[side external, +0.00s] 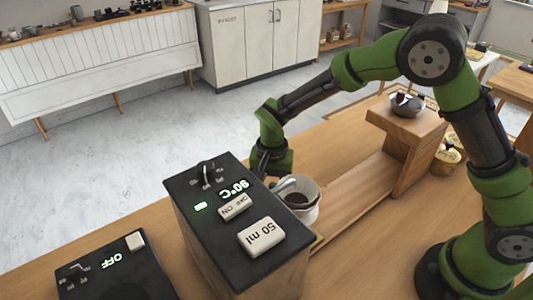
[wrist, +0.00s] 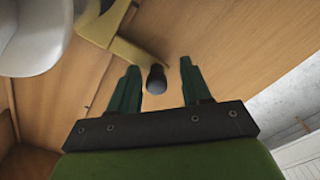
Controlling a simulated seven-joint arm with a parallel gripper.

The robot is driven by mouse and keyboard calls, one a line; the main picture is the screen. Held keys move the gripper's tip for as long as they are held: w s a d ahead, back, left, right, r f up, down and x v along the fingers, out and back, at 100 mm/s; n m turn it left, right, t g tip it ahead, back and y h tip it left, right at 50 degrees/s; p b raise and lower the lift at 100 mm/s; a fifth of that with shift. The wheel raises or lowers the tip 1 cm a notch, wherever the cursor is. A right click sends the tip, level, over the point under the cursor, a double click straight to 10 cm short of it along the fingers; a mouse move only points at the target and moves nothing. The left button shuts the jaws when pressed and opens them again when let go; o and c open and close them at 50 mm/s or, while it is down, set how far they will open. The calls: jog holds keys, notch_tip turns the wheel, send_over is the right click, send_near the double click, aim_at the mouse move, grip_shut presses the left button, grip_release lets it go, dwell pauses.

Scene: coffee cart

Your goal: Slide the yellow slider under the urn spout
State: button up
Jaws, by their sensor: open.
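In the wrist view the yellow slider (wrist: 128,45) shows as a bent arm on the wood, with a dark round knob (wrist: 156,80) at its near end. My gripper (wrist: 159,68) is open, with one green finger on each side of the knob; I cannot tell whether either finger touches it. In the side view my gripper points down beside the urn's box (side external: 196,215), and its fingertips are hidden. The spout is not clearly visible. A white cup-like vessel (side external: 308,212) with dark contents stands right beside the box.
The box top has controls, including a 50 ml button (side external: 261,237). A second dark panel reading OFF (side external: 112,262) lies at left. A wooden stand (side external: 407,124) with a metal kettle (side external: 407,104) is at right.

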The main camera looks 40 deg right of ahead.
jog(key=shift+r, duration=0.1)
notch_tip(320, 180, up, 17)
dwell(0.4)
jog(key=s+d+r+n+t+y, duration=0.1)
jog(key=s+d+r+n+t, duration=0.1)
jog(key=s+d, duration=0.4)
jog(key=s+d+r+n+t+y, duration=0.1)
jog(key=s+d+r+n+t, duration=0.2)
jog(key=s, duration=1)
jog(key=d+t, duration=0.2)
jog(key=d, duration=0.1)
